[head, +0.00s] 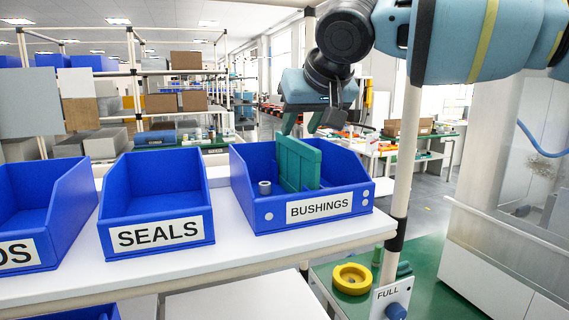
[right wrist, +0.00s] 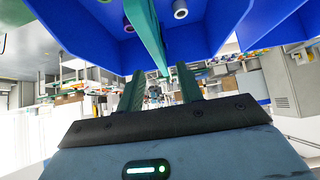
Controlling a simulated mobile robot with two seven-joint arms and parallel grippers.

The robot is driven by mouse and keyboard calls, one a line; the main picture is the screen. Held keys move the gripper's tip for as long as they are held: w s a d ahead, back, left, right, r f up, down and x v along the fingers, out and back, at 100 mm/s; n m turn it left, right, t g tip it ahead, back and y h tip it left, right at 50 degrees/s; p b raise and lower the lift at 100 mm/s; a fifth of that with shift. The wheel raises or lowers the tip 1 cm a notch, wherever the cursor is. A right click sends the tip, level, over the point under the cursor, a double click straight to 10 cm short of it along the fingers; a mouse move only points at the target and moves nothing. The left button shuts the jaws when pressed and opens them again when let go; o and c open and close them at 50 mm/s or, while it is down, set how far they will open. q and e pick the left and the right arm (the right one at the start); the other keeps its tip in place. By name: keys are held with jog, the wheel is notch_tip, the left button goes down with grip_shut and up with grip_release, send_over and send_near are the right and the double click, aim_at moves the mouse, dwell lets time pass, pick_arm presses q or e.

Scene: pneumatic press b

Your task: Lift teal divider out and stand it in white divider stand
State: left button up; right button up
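The teal divider (head: 298,163) stands upright in the blue bin labelled BUSHINGS (head: 260,218), its top above the bin's front wall. My right gripper (head: 302,126) is just above the divider's top edge, pointing down, with its fingers apart and nothing held. In the right wrist view the gripper (right wrist: 158,80) is open, and the divider (right wrist: 150,32) extends from near the space between the green fingertips into the blue bin (right wrist: 85,30). I cannot tell whether the fingers touch it. My left gripper is not in view. I cannot make out the white divider stand.
A grey bushing (head: 265,187) lies in the bin left of the divider. The SEALS bin (head: 155,205) stands to the left on the white shelf (head: 240,262). A pale post (head: 405,150) rises at the right. A yellow ring (head: 352,279) lies on the green surface below.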

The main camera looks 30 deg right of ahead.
aim_at(295, 139)
jog(key=shift+s+r, duration=0.1)
jog(key=shift+s, duration=0.15)
jog(key=shift+w+f, duration=0.25)
jog(key=shift+f, duration=0.15)
jog(key=shift+w+d+f, duration=0.1)
jog(key=shift+w+f, duration=0.45)
jog(key=shift+w, duration=0.1)
jog(key=shift+w+d+f, duration=0.1)
jog(key=shift+f, duration=0.05)
jog(key=x, duration=0.4)
jog(key=shift+w+f, duration=0.25)
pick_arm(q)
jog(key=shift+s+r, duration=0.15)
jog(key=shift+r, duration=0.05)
pick_arm(e)
jog(key=shift+c, duration=0.3)
